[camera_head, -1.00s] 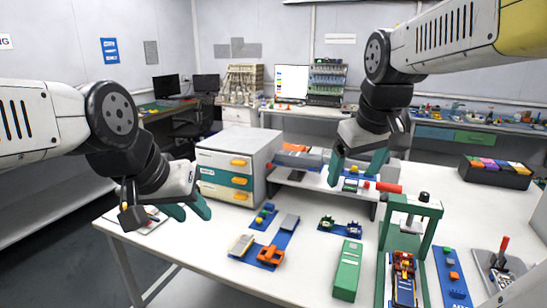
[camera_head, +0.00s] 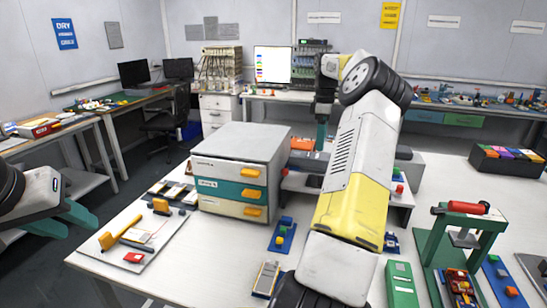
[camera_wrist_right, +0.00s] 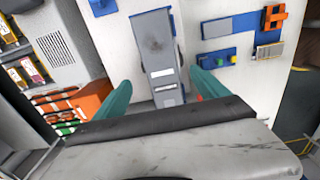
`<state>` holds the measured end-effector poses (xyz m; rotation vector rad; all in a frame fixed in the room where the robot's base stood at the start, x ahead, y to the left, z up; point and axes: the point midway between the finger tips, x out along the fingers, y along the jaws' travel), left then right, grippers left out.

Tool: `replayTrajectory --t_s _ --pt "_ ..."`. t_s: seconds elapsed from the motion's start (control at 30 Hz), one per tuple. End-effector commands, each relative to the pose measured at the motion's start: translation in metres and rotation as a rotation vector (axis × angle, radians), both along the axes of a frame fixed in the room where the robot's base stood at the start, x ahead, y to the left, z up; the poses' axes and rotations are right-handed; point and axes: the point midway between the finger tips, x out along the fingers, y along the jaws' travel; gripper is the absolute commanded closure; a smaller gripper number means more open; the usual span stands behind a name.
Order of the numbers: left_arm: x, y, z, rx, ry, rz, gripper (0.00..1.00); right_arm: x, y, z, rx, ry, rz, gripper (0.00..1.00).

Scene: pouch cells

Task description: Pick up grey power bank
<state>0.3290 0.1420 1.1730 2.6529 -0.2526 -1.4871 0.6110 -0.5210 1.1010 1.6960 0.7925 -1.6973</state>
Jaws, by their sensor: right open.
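The fingers are apart with nothing held. My left gripper (camera_head: 62,220) is open and empty at the left edge, off the table.
A drawer cabinet (camera_head: 240,165) stands left of my right arm. An orange device (camera_wrist_right: 85,103) lies left of the fingers in the wrist view. A blue plate with coloured knobs (camera_head: 283,235), a green box (camera_head: 401,284) and a green press frame (camera_head: 438,240) are nearer.

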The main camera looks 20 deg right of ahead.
Motion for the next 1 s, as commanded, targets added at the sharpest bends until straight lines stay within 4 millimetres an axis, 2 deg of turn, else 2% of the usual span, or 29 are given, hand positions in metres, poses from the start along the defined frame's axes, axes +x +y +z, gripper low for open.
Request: replayTrajectory --t_s 0.17,0.37,0.6,0.73,0.93,0.97,1.0 --pt "0.000 0.000 0.000 0.000 0.000 0.000 0.64 -0.002 -0.006 -0.015 0.007 0.005 0.001 0.16" --pt "0.000 0.000 0.000 0.000 0.000 0.000 0.64 -0.001 -0.002 -0.037 0.006 0.004 0.002 0.16" --pt "0.000 0.000 0.000 0.000 0.000 0.000 0.64 -0.001 0.004 -0.072 0.007 0.003 0.001 0.16" --pt "0.000 0.000 0.000 0.000 0.000 0.000 0.64 -0.001 0.004 -0.081 0.006 0.003 0.001 0.16" --pt "0.000 0.000 0.000 0.000 0.000 0.000 0.64 0.000 0.004 -0.081 0.005 0.002 0.001 0.16" --pt "0.000 0.000 0.000 0.000 0.000 0.000 0.64 0.000 0.004 -0.081 0.005 0.002 0.001 0.18" --pt "0.000 0.000 0.000 0.000 0.000 0.000 0.64 0.000 0.004 -0.081 0.005 0.002 0.001 0.26"
